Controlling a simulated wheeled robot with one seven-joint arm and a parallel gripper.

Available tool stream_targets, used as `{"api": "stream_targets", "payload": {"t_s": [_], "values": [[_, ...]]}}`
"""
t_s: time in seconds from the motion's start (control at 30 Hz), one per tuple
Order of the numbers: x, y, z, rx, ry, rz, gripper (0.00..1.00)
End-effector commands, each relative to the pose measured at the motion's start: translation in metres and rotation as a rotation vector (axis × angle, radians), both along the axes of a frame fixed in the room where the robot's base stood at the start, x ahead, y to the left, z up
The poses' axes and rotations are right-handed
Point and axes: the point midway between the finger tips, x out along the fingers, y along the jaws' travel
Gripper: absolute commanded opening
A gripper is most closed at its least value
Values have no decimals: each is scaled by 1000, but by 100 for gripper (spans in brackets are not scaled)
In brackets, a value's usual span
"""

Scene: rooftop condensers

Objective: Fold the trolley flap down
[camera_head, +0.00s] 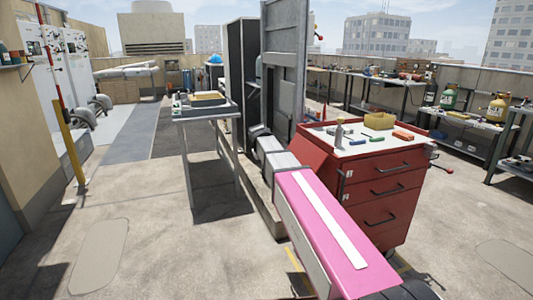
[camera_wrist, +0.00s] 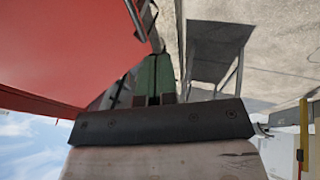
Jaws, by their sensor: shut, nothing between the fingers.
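The red trolley (camera_head: 385,185) stands right of centre in the head view, with several drawers and a pale top. A red panel (camera_head: 318,160) shows on its left side, partly behind my arm; I cannot tell whether this is the flap. In the wrist view a large red surface (camera_wrist: 60,50) fills the upper left, with a metal bar (camera_wrist: 143,18) at its edge. My gripper (camera_wrist: 158,62) is shut and empty beside that surface; contact cannot be told. In the head view my arm hides the fingers.
A yellow bin (camera_head: 379,121) and small tools lie on the trolley top. A grey table (camera_head: 205,112) with a tray stands left of my arm. A tall grey panel (camera_head: 284,65) rises behind the arm. Workbenches (camera_head: 470,125) line the right. The floor at left is clear.

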Motion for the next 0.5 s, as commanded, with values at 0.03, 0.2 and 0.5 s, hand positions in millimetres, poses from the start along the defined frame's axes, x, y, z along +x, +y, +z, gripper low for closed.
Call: {"api": "stream_targets", "payload": {"t_s": [0.03,0.2,0.5], "values": [[-1,-1,-13,-40,-6,0,0],[3,-12,-49,-185,-47,2,0],[12,-43,-106,-438,-117,1,0]]}}
